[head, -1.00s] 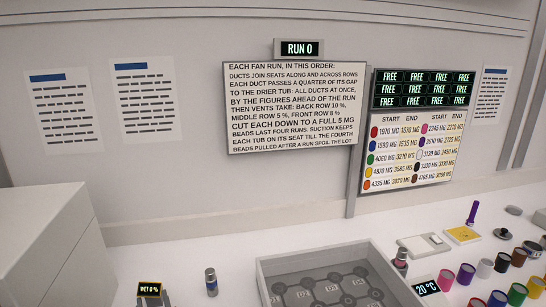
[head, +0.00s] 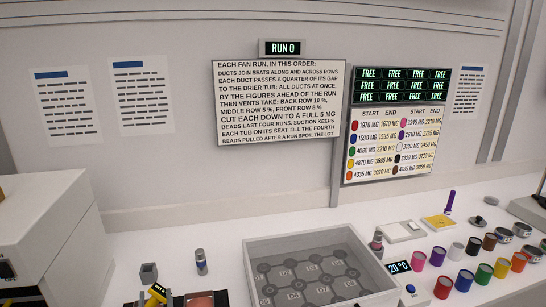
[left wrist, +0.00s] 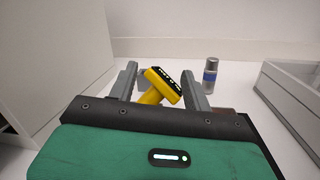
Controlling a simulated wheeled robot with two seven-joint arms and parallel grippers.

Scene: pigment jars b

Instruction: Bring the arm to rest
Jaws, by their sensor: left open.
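My left gripper (left wrist: 160,72) is open; its two grey fingers point forward over the white bench in the left wrist view. A yellow meter with a black display (left wrist: 163,85) shows tilted between or just beyond the fingers; I cannot tell whether it touches them. In the head view the meter (head: 157,292) is at the bottom left, leaning, in front of a small grey block (head: 149,272). The gripper is mostly cut off there by the bottom edge. My right gripper is in neither current view.
A silver and blue vial (head: 201,262) stands right of the meter. A white-walled tray (head: 258,246) holds dark linked seats. Several coloured jars (head: 465,280) stand at the right. A large white cabinet (head: 45,240) bounds the left side. Bench between cabinet and vial is partly clear.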

